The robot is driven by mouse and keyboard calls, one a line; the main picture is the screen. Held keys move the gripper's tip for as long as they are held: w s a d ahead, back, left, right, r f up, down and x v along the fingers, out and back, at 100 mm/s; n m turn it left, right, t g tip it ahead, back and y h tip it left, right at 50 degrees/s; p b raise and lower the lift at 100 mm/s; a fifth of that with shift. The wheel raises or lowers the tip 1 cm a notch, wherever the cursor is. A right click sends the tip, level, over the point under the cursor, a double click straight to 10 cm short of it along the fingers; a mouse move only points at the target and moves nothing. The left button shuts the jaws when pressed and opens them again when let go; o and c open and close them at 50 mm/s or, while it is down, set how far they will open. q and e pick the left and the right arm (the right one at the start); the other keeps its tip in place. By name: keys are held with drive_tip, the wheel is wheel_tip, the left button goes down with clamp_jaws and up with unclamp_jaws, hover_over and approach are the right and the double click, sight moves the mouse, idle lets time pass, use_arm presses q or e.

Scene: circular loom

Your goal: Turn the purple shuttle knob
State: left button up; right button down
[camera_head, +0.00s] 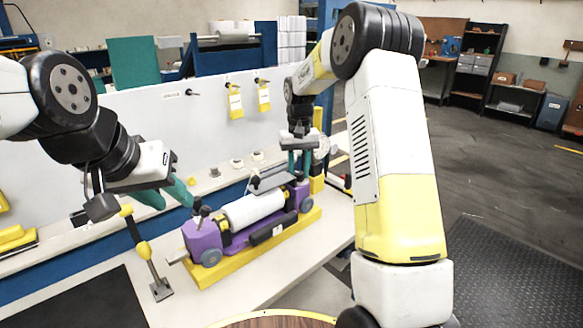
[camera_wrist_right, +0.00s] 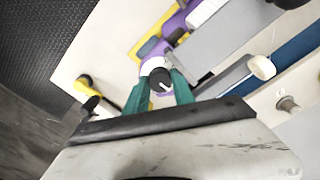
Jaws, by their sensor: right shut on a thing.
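The shuttle has a purple body (camera_head: 203,241) with a white roll (camera_head: 253,208) along it and lies on a yellow base. My right gripper (camera_head: 299,163) reaches down at the shuttle's far right end. In the right wrist view, its green fingers are shut on a round dark knob (camera_wrist_right: 160,81) with a light mark on top. The knob stands on the purple and white end of the shuttle. My left gripper (camera_head: 170,198) hangs at the shuttle's near left end, its green fingers apart and empty, with a small black-topped knob (camera_head: 200,211) just to its right.
A yellow-and-black lever (camera_head: 145,251) stands on the bench left of the shuttle. A white panel with yellow tags (camera_head: 235,101) rises behind. A grey bar (camera_wrist_right: 222,77) lies close beside the right gripper's fingers.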

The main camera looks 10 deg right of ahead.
sight(299, 172)
drive_tip(key=shift+m, duration=0.5)
drive_tip(key=c, duration=1.1)
unclamp_jaws()
drive_tip(key=shift+o, duration=0.2)
drive_tip(key=shift+r, duration=3.9)
